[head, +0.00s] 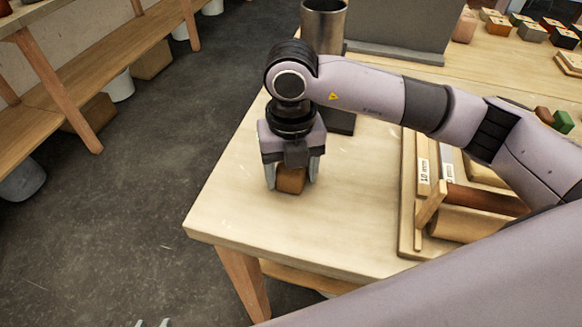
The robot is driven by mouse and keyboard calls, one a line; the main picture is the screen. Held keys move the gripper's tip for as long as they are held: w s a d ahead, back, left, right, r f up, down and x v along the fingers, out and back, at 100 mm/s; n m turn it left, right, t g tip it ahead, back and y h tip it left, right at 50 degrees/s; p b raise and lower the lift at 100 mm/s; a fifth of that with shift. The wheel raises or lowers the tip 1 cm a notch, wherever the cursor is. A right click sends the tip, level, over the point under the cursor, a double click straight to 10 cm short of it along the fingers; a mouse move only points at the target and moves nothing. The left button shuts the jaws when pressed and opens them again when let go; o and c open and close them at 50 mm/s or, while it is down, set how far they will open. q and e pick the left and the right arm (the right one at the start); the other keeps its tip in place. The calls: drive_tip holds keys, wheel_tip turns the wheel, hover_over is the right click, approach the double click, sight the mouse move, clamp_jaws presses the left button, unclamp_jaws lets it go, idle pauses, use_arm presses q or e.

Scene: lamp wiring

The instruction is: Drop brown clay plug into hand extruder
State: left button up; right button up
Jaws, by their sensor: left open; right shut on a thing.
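The brown clay plug (291,180) is a small block between the fingers of my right gripper (292,176), over the left part of the table. The gripper points down and is shut on it. I cannot tell whether the plug touches the tabletop. A metal cylinder (323,28), open at the top, stands behind my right wrist and looks like the hand extruder. My arm hides its lower part; a dark base (341,122) shows below. Only the fingertips of my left gripper (153,323) show at the bottom edge, apart and empty, off the table.
A wooden tray (407,205) with labelled compartments and a brown roller-like piece lies at the right. Several coloured blocks (532,33) sit at the back right. The table's front left (240,215) is bare.

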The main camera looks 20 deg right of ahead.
drive_tip(key=shift+f, duration=0.15)
drive_tip(key=o, duration=1.3)
drive_tip(key=shift+c, duration=0.2)
wheel_tip(320, 180, up, 12)
drive_tip(key=shift+r+b, duration=0.2)
drive_tip(key=shift+b, duration=0.15)
drive_tip(key=shift+s, duration=0.1)
